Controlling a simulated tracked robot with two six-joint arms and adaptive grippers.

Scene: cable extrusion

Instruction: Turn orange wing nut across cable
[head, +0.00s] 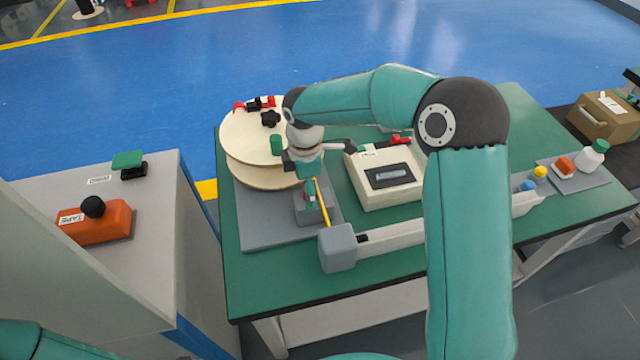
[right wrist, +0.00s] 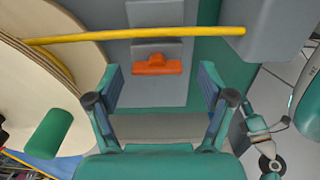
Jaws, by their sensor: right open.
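The orange wing nut (right wrist: 157,65) sits on a grey block (right wrist: 160,48) in the right wrist view. Its wings lie left to right, roughly in line with the cable. The yellow cable (right wrist: 140,34) runs from the wooden spool (right wrist: 45,45) to a grey housing (right wrist: 275,20), beyond the nut in that picture. It also shows in the head view (head: 322,202). My right gripper (right wrist: 160,82) is open, its fingers on either side of the nut's line and apart from it. In the head view my right gripper (head: 309,190) largely hides the nut. My left gripper is out of view.
The spool (head: 250,135) stands at the table's left, with a green handle (head: 277,145) near my right gripper. A cream device (head: 385,190) and a long rail (head: 405,237) lie to the right. The green table (head: 275,285) is clear at the front.

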